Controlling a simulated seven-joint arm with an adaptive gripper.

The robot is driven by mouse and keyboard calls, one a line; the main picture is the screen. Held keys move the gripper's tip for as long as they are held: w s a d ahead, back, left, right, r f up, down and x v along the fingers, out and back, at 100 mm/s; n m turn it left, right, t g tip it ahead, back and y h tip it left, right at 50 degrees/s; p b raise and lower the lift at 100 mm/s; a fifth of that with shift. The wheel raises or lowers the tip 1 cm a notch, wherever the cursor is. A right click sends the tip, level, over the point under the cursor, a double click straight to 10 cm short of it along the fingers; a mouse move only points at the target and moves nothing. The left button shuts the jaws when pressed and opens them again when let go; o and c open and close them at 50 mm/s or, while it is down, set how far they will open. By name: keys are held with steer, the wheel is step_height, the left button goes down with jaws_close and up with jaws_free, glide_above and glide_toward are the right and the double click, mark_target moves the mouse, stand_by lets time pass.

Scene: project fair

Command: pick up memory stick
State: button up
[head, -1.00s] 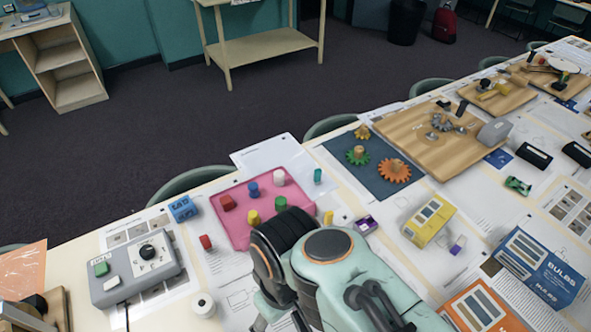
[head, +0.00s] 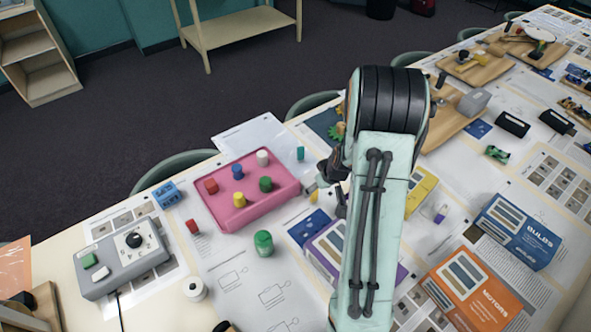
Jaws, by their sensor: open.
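I cannot pick out the memory stick for certain. A small purple item with a pale end (head: 440,214) lies on the white sheets to the right of my arm, beside a yellow box (head: 421,190); it is too small to name surely. My gripper (head: 335,186) is open, its dark fingers showing partly at the left of my arm, above the table just right of the pink tray (head: 226,222). The rest of it is hidden behind my arm. I see nothing between the fingers. A small yellow piece (head: 313,193) shows just left of them.
The tray holds several coloured pegs. A green jar (head: 263,243), a purple box (head: 325,255), an orange box (head: 472,293) and a blue box (head: 519,232) stand around my arm. A grey control box (head: 122,262) is at left. Printed sheets front-centre are mostly clear.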

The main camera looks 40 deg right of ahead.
mark_target(316, 193)
steer(key=shift+d+f, duration=0.25)
steer(key=shift+f, duration=0.1)
steer(key=x, duration=0.6)
steer(key=shift+r, duration=0.1)
steer(key=c, duration=0.9)
